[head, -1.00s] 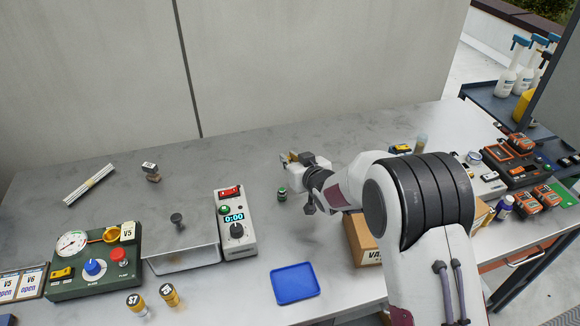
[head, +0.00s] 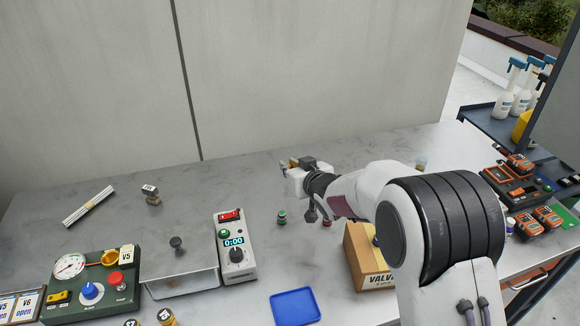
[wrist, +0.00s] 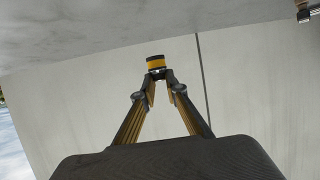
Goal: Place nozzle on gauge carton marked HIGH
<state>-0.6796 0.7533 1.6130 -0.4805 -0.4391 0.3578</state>
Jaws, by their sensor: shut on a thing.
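My gripper (head: 286,167) is above the rear middle of the bench, pointing left, with its jaws shut on a small piece. In the wrist view the two fingers (wrist: 158,76) meet on this short dark piece with a yellow band, seemingly the nozzle (wrist: 155,63). In the head view it is too small to make out. A brown carton (head: 368,262) printed "VALVE" stands right of the middle, partly behind my arm. I cannot read HIGH on any carton in these views.
A blue tray (head: 295,306) lies at the front. A white timer box (head: 235,250) and a green gauge panel (head: 92,285) stand to the left. Small green-capped (head: 282,217) and red-capped (head: 326,222) pieces stand below my gripper. The rear bench is mostly clear.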

